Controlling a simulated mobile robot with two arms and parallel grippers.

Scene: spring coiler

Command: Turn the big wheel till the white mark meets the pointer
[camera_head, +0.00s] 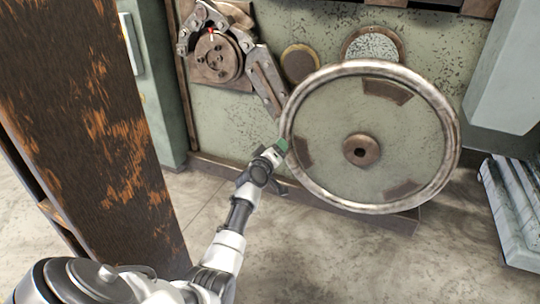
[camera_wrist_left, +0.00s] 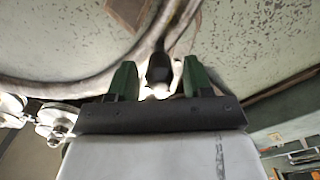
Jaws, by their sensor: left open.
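The big wheel (camera_head: 366,68) is a worn metal ring on the green machine front, with a brown hub (camera_head: 361,150) at its middle. My left gripper (camera_head: 281,147) is at the wheel's left rim, fingers open. In the left wrist view, its green fingers (camera_wrist_left: 158,80) stand either side of a dark handle-like piece (camera_wrist_left: 158,68) by the rim; contact is unclear. At upper left is a round brown disc (camera_head: 216,60). A small red piece (camera_head: 211,31), seemingly the pointer, sits at its top, with a tiny whitish spot close below; their exact alignment is too small to tell.
A rusty brown post (camera_head: 85,110) stands close on the left, beside my left arm. A linked metal arm (camera_head: 265,80) runs from the disc toward the wheel. Grey-white bars (camera_head: 512,210) lie at the right. The floor in front of the wheel is clear.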

